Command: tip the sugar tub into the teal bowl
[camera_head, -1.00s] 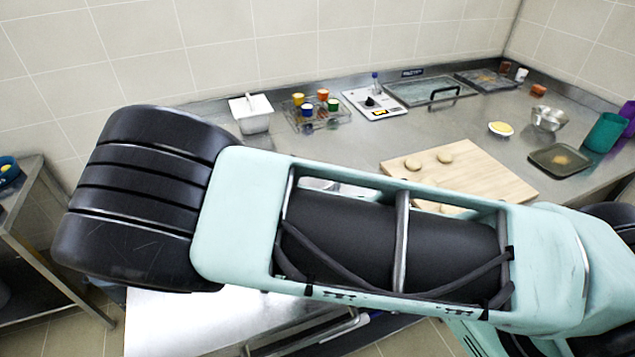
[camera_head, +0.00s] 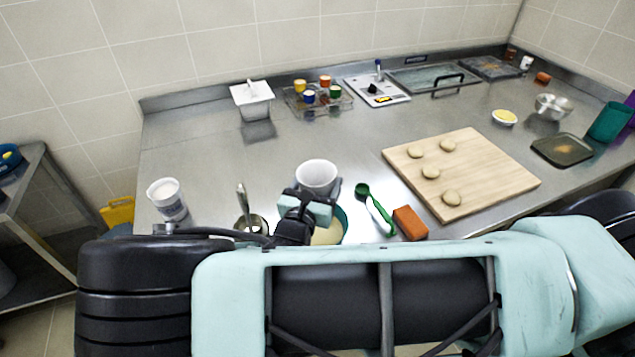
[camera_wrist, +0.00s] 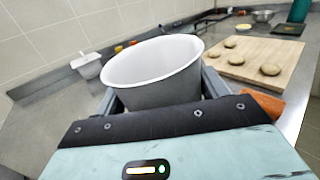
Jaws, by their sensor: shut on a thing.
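A plain white tub, which I take for the sugar tub (camera_head: 317,174), is held nearly upright with its mouth up. In the wrist view the tub (camera_wrist: 155,85) fills the space between the fingers of my gripper (camera_wrist: 163,95), which is shut on it. Its inside looks white; I cannot make out its contents. The teal bowl (camera_head: 341,222) stands on the counter just below and in front of the gripper in the head view. It holds something cream-coloured and is partly hidden by my gripper and arm.
Left of the bowl stand a metal container with a utensil (camera_head: 243,205) and a labelled white cup (camera_head: 167,199). Right of it lie a green spoon (camera_head: 376,208), an orange block (camera_head: 410,222) and a wooden board (camera_head: 461,172) with dough pieces. The counter's middle left is clear.

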